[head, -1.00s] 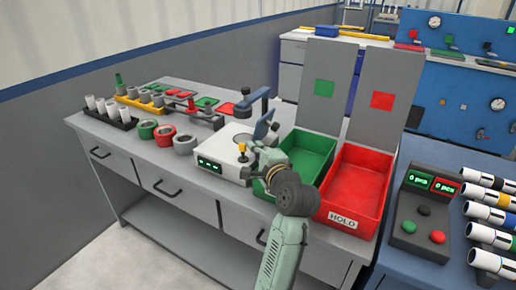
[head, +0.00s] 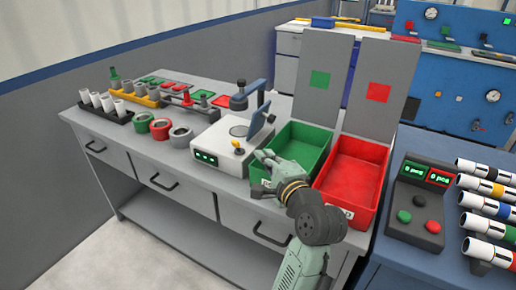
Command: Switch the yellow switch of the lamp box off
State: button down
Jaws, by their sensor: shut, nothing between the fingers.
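The lamp box (head: 208,143) is a white box on the grey workbench, with a green lit display on its front and a dark lamp arm (head: 240,102) above it. The small yellow switch (head: 238,147) is on its top near the front right corner. It looks low, with a dark tip beside it; its exact position is too small to tell. My gripper (head: 260,156) is shut and empty, just right of the switch and apart from it, at the near left corner of the green bin.
The green bin (head: 318,136) and the red bin (head: 362,172) stand to the right, each with a grey panel behind. Rings (head: 160,129) and racks of pipes and fittings (head: 104,105) are to the left. A control box (head: 415,205) is at far right.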

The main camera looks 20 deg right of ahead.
jog(key=shift+s+r, duration=0.15)
jog(key=shift+s, duration=1)
